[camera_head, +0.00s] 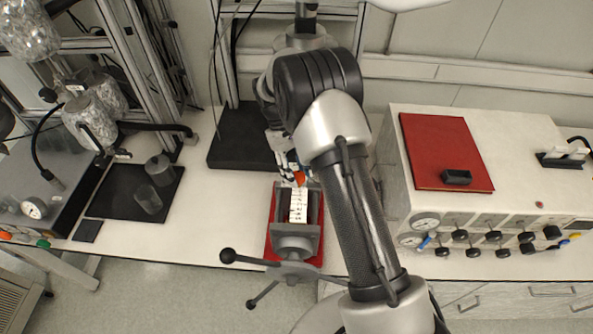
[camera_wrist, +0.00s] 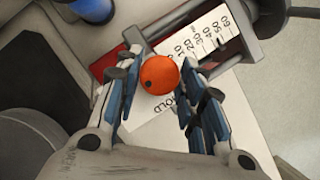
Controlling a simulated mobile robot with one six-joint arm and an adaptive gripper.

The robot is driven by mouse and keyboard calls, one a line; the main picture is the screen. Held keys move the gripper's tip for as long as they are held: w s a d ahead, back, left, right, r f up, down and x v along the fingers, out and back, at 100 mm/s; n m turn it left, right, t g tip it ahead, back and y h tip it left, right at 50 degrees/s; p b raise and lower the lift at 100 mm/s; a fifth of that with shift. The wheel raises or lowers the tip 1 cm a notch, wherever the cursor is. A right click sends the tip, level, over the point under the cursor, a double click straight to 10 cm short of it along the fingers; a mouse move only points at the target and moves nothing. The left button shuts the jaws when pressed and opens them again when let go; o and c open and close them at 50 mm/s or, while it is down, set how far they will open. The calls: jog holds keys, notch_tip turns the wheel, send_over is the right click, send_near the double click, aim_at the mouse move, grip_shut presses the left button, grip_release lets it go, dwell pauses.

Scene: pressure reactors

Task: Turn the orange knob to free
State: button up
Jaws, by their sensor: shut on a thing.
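The orange knob (camera_wrist: 159,75) is a round ball with a small dark dot, between my gripper's fingers (camera_wrist: 160,68) in the wrist view. My gripper is shut on it, with blue-padded fingers on its left and right sides. In the head view the knob (camera_head: 299,177) is a small orange spot at the tip of my gripper (camera_head: 292,172), partly hidden by it. A white scale plate (camera_wrist: 205,40) with printed numbers lies just beyond the knob. The scale (camera_head: 298,205) also shows in the head view on a grey vice-like device (camera_head: 292,240). The knob's mounting is hidden.
The device stands on a red mat (camera_head: 272,248) at the bench's front edge, its black-balled handle (camera_head: 228,256) jutting out in front. A black base (camera_head: 230,140) stands behind it.

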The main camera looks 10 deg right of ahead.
dwell(0.4)
jog(key=o, duration=1.1)
jog(key=shift+c, duration=0.2)
jog(key=v, duration=1.2)
